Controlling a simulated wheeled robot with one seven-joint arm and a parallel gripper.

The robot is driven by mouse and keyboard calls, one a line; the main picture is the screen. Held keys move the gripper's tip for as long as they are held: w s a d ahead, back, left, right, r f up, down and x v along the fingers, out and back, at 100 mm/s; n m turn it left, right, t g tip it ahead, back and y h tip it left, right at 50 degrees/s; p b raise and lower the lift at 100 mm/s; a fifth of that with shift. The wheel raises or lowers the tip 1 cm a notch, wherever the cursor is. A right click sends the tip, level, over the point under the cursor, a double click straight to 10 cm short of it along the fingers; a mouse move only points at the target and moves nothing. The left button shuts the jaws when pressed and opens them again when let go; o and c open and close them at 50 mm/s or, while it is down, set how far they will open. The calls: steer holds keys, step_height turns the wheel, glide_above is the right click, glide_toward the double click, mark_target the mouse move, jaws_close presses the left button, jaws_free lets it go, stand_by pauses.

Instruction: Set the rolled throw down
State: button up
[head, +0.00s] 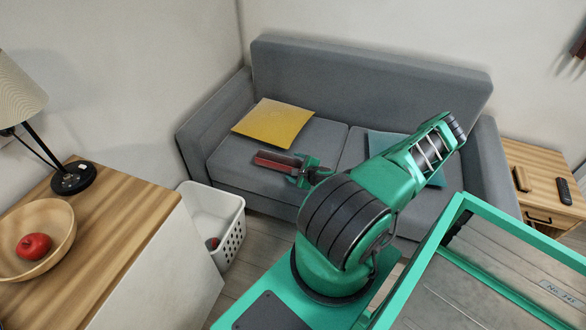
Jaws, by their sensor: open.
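A dark red, elongated thing (274,161), which looks like the rolled throw, is at the left seat cushion of the grey sofa (237,165). My gripper (298,170) is at its right end, partly hidden behind my own arm. The gripper is open. Grey edges run along the red thing, and I cannot tell whether they are fingers or part of it. Whether the throw rests fully on the cushion is too small to tell.
A yellow cushion (273,124) and a teal cushion (385,145) are on the sofa. A white basket (227,220) stands left of my arm. A wooden cabinet (125,215) holds a bowl (58,245) with a red apple (34,245) and a lamp (72,178). A side table (545,165) stands right.

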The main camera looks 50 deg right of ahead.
steer(key=v, duration=1.1)
steer(key=s+a+r+n+g+y, duration=0.2)
steer(key=a+r+n+g+y, duration=0.45)
steer(key=a+r+n, duration=0.65)
steer(key=s+a+r+n+g+h, duration=0.1)
steer(key=s+a+r+n, duration=0.2)
steer(key=r, duration=0.6)
steer(key=s+a+r+n+g, duration=0.2)
steer(key=s+a+r+n, duration=0.1)
steer(key=s+r, duration=0.4)
steer(key=s+a+r+n+g+h, duration=0.1)
steer(key=s+a+r+n, duration=0.2)
steer(key=r, duration=0.9)
steer(key=s, duration=0.3)
steer(key=shift+a+r+n+h, duration=0.15)
steer(key=shift+r+n+h, duration=0.05)
steer(key=shift+n+h, duration=0.2)
steer(key=shift+g, duration=0.25)
